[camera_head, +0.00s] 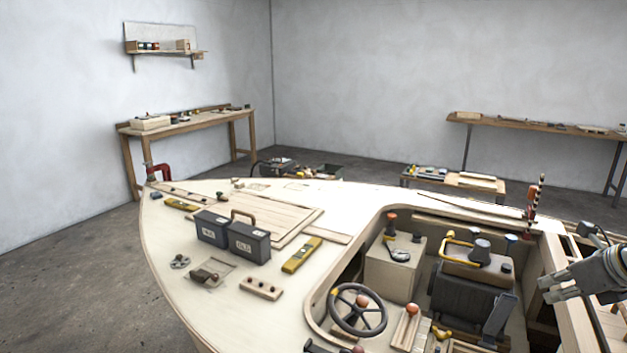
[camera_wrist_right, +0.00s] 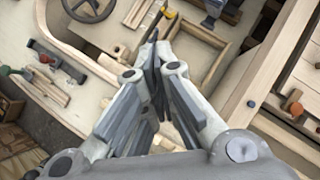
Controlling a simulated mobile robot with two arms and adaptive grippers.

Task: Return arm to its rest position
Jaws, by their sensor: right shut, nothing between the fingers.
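My right gripper (camera_head: 552,289) reaches in from the right edge of the head view, over the right side of the plywood hull's cockpit rim. In the right wrist view my right gripper (camera_wrist_right: 157,58) points down over the cockpit; its fingers are together and nothing is between them. A yellow-handled tool (camera_wrist_right: 160,24) lies below and beyond the fingertips. My left gripper is not in the head view.
Benches stand along the left wall (camera_head: 190,125) and right wall (camera_head: 540,125). Floor is bare at lower left.

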